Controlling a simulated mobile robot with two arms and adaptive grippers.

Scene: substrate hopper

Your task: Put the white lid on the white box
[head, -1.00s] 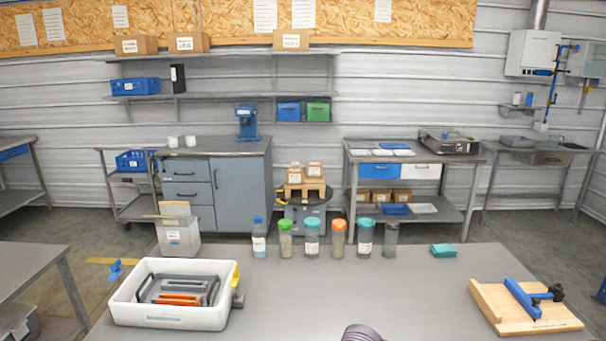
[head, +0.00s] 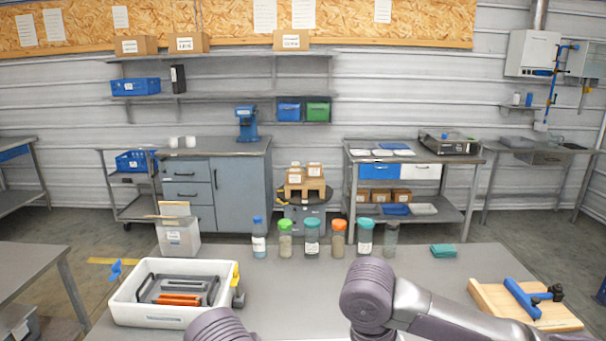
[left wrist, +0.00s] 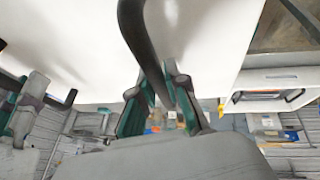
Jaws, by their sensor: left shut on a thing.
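A large white panel, the lid (left wrist: 205,35), fills the top of the left wrist view. My left gripper (left wrist: 162,100) is shut on a dark curved handle (left wrist: 143,42) at the panel. What looks like my right gripper (left wrist: 22,100) shows at the left edge, near another dark handle (left wrist: 62,104); its jaws are unclear. In the head view a white open box (head: 150,322) with grey and orange items inside stands at the table's left. I cannot tell whether the white open container (left wrist: 282,78) in the wrist view is the same box. Lid and grippers are outside the head view.
Several capped bottles (head: 312,240) line the table's (head: 300,275) back. A clear bin (head: 178,240) stands behind the white box. A teal cloth (head: 443,251) and a wooden board with a blue clamp (head: 530,305) lie right. The table's middle is mostly bare.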

